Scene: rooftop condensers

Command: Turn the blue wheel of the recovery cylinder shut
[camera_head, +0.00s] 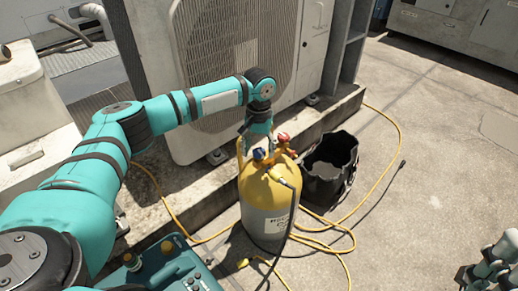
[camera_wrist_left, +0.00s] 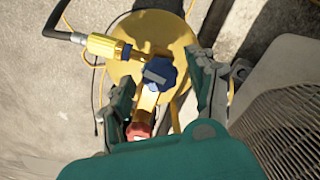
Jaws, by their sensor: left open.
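The recovery cylinder (camera_head: 266,200) stands upright, yellow above and grey below; its yellow top (camera_wrist_left: 128,55) shows in the left wrist view. The blue wheel (camera_head: 259,154) is on its valve, near the red wheel (camera_head: 283,138). In the left wrist view, the blue wheel (camera_wrist_left: 158,68) lies in the gap between the fingers, and the red wheel (camera_wrist_left: 138,130) is nearer the palm. My left gripper (camera_wrist_left: 165,77) is open and empty above the valve; contact with the wheel cannot be made out. My right gripper (camera_head: 490,268) is partly cut off at the lower right.
A condenser unit (camera_head: 230,50) stands on a ledge behind the cylinder. A black bucket (camera_head: 328,170) is close on its right. Yellow hose (camera_head: 345,240) and a black hose (camera_head: 288,225) lie around it. A teal case (camera_head: 165,270) is in front.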

